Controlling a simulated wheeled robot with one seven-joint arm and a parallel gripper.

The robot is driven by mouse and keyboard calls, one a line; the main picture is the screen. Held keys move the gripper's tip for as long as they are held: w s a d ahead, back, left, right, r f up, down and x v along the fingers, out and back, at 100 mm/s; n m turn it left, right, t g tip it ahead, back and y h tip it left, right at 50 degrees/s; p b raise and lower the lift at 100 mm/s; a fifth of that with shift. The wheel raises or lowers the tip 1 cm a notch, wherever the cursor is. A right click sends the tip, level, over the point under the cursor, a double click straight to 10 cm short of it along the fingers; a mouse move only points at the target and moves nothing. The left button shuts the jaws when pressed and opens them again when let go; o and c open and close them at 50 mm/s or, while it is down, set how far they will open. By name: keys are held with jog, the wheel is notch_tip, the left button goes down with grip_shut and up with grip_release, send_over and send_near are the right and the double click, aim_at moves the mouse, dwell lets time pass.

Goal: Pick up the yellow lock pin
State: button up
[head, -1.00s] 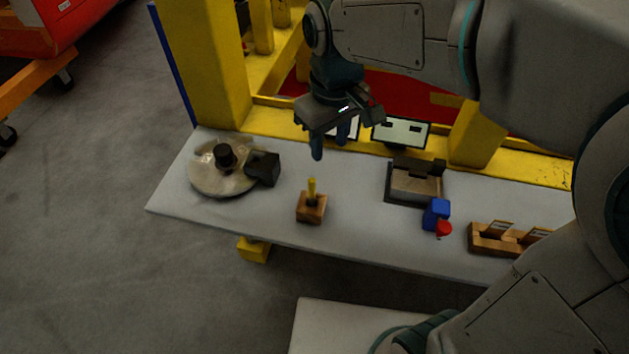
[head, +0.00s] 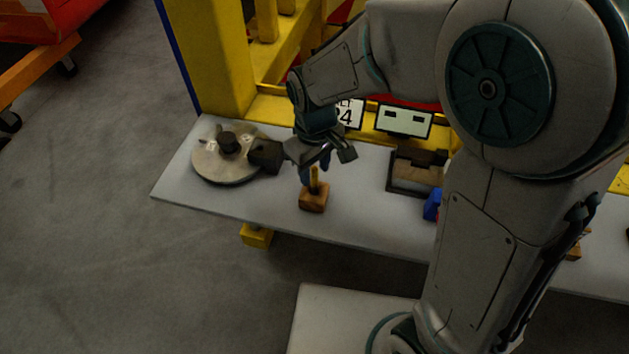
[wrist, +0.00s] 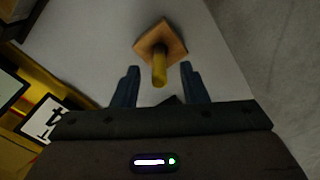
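The yellow lock pin (head: 314,180) stands upright in a small wooden block (head: 313,201) on the grey bench. In the wrist view the pin (wrist: 159,70) rises from the block (wrist: 174,43) toward the camera. My gripper (wrist: 160,82) is open, with a blue finger on each side of the picture. The pin's top appears between the fingertips in that view, with gaps at both sides. In the head view my gripper (head: 305,172) is low, just behind and beside the pin, and partly hidden by its own body.
A round metal disc (head: 212,165) with a dark knob and a black block (head: 266,156) lie left of the pin. A metal vise-like fixture (head: 416,174) and a blue object (head: 432,205) stand to the right. Bare bench (head: 365,220) lies between. A yellow frame rises behind.

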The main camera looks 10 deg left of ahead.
aim_at(315, 185)
jog(key=shift+f, duration=1.5)
grip_shut()
jog(key=shift+r, duration=0.1)
